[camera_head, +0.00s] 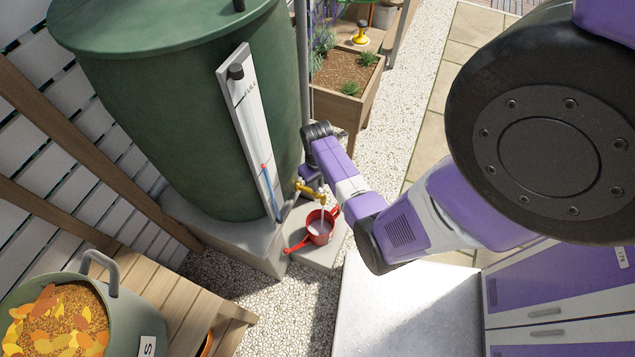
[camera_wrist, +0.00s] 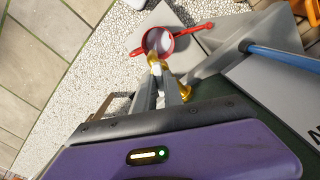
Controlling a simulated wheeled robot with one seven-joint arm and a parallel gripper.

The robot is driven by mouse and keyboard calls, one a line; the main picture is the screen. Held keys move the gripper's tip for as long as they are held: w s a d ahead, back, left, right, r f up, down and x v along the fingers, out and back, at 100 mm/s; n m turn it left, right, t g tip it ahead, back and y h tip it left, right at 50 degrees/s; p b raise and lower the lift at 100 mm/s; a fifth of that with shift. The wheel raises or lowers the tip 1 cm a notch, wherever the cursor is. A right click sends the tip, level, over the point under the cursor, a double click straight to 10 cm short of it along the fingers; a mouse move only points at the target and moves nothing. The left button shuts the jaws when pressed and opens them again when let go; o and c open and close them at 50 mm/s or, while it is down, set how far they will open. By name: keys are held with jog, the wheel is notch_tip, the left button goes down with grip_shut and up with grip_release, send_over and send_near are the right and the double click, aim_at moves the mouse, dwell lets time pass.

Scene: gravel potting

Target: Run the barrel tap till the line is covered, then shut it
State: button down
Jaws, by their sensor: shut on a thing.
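The green barrel (camera_head: 185,110) stands on a grey block, with its brass tap (camera_head: 306,189) low on the right side. The tap also shows in the wrist view (camera_wrist: 186,91). My gripper (camera_head: 318,180) is at the tap, its two fingers shut on the tap's handle; the grip itself is partly hidden. A red pot (camera_head: 320,238) with a long handle stands under the spout, and a thin pale stream runs into it. In the wrist view the red pot (camera_wrist: 172,52) shows a pale, greyish inside. I cannot make out a line in it.
A white level gauge (camera_head: 250,130) marked FULL is on the barrel's front. A wooden planter (camera_head: 345,105) stands behind the tap. A green bucket of leaves (camera_head: 115,315) is on a wooden bench at lower left. Pale gravel surrounds the block.

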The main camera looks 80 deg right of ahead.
dwell(0.4)
jog(key=c, duration=1.5)
grip_release()
jog(key=shift+o, duration=0.2)
jog(key=shift+r, duration=0.1)
jog(key=shift+r+p, duration=0.3)
jog(key=shift+r, duration=3.55)
